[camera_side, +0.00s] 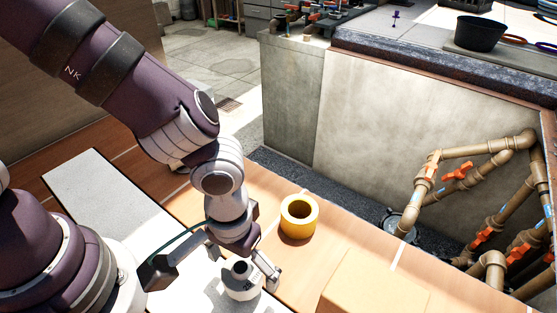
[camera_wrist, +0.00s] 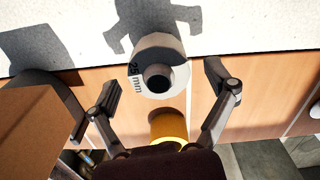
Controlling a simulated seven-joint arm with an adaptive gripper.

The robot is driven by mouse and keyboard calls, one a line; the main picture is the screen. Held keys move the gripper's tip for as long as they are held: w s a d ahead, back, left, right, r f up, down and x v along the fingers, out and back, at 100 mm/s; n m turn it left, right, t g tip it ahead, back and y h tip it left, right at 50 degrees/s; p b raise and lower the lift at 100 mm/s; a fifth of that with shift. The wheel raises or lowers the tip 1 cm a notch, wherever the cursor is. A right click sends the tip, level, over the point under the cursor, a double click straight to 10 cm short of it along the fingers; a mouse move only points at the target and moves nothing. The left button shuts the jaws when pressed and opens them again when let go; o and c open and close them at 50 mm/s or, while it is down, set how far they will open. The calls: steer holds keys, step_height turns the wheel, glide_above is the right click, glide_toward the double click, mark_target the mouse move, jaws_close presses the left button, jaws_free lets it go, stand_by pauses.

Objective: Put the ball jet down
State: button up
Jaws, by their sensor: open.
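The ball jet is a white, round piece with a dark round opening on top (camera_side: 241,281), standing upright beneath my gripper in the side view. In the wrist view the ball jet (camera_wrist: 172,49) carries a "25 mm" label and sits at the edge between the pale strip and the wood. My gripper (camera_side: 215,277) is open, its fingers spread wide with one on each side of the ball jet. In the wrist view my gripper (camera_wrist: 162,78) shows clear gaps between both fingers and the piece.
A yellow ring-shaped piece (camera_side: 299,217) stands on the wood close by; it also shows in the wrist view (camera_wrist: 168,127). A cardboard-coloured box (camera_side: 373,287) is at the front. Beyond the wood edge lies a pit with tan pipes (camera_side: 468,178) and orange valves.

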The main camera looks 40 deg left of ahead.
mark_target(242, 269)
step_height(242, 269, up, 9)
steer(key=shift+f, duration=0.15)
steer(key=a+r+m+t, duration=0.1)
steer(key=a+r, duration=0.3)
steer(key=a, duration=0.4)
steer(key=a+r+t, duration=0.4)
steer(key=a, duration=0.4)
steer(key=shift+r+m+t, duration=0.2)
steer(key=shift+m+t, duration=0.1)
steer(key=shift+m, duration=0.1)
